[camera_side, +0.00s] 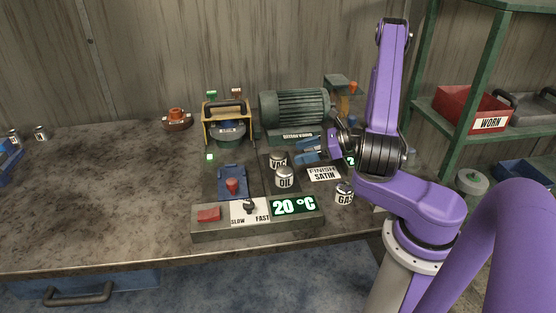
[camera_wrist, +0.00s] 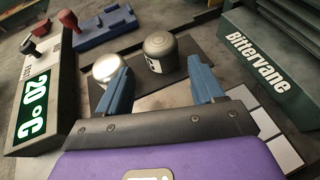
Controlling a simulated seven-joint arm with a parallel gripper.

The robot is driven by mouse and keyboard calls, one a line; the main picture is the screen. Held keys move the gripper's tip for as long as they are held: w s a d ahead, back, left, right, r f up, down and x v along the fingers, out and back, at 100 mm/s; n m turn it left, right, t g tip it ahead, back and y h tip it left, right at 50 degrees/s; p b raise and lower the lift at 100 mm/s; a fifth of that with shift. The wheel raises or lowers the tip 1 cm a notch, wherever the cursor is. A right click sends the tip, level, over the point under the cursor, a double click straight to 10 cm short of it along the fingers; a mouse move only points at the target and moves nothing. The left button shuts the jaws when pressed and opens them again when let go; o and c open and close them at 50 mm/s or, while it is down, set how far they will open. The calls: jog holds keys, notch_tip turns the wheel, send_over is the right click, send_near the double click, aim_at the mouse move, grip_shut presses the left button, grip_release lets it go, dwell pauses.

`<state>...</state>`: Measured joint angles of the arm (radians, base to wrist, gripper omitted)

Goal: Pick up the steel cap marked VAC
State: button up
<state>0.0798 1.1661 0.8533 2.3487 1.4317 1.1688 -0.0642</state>
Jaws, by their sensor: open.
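The steel cap marked VAC (camera_side: 278,160) stands upright on a dark plate, partly hidden behind the steel cap marked OIL (camera_side: 285,178) in the side view. In the wrist view two caps show without readable labels. By position, the grey one at the middle is the VAC cap (camera_wrist: 159,53) and the bright one to its left is the OIL cap (camera_wrist: 107,69). My gripper (camera_side: 306,151) is open and empty, to the right of the VAC cap. Its blue fingers also show in the wrist view (camera_wrist: 160,89); the left finger overlaps the lower edge of the OIL cap.
A control box (camera_side: 207,232) with a 20 °C display lies in front. A cap marked GAS (camera_side: 344,195) stands at right, beside the FINISH SATIN card (camera_side: 323,173). A green motor (camera_side: 294,106) stands behind. The bench's left side (camera_side: 95,200) is mostly clear.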

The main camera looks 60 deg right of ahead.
aim_at(285, 154)
jog(key=shift+x, duration=3.15)
jog(key=shift+r, duration=0.1)
jog(key=c, duration=1)
jog(key=shift+o, duration=0.2)
jog(key=shift+r, duration=0.15)
jog(key=shift+r, duration=0.45)
notch_tip(285, 154, up, 2)
jog(key=shift+r, duration=0.1)
jog(key=s+a+r, duration=0.4)
jog(key=s+r, duration=0.5)
jog(key=s, duration=0.4)
jog(key=shift+r, duration=0.35)
